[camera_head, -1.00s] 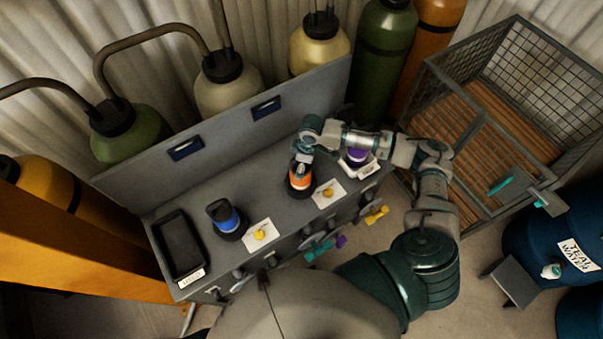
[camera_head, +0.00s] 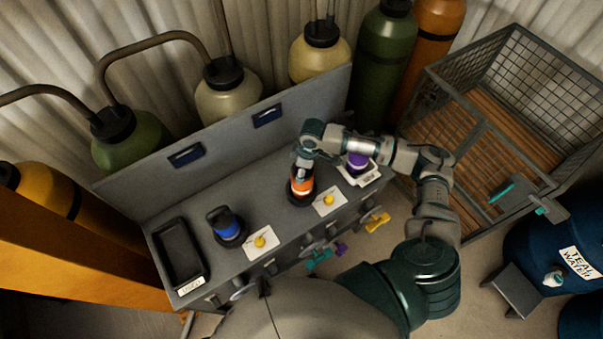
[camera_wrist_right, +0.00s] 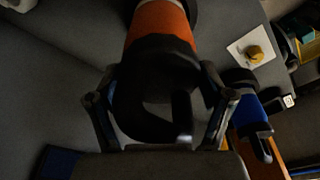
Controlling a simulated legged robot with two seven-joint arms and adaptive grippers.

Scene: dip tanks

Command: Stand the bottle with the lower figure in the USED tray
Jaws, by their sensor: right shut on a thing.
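An orange bottle with a black top and base (camera_head: 301,188) stands upright on the grey bench. My right gripper (camera_head: 302,166) is over its top. In the right wrist view the two fingers (camera_wrist_right: 165,95) are on either side of the black top, shut on it, with the orange band (camera_wrist_right: 160,22) beyond. A blue bottle (camera_head: 227,226) stands to the left, and a purple bottle (camera_head: 357,162) to the right, partly behind my arm. The black USED tray (camera_head: 163,259) is at the bench's left end and looks empty. Figures on the bottles are unreadable. My left gripper is out of view.
White cards with yellow knobs (camera_head: 260,242) lie near the bench front. An upright back panel (camera_head: 225,140) with blue plates stands behind the bottles. Coloured valve handles (camera_head: 376,221) stick out in front. A wire cage (camera_head: 500,120) is at the right.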

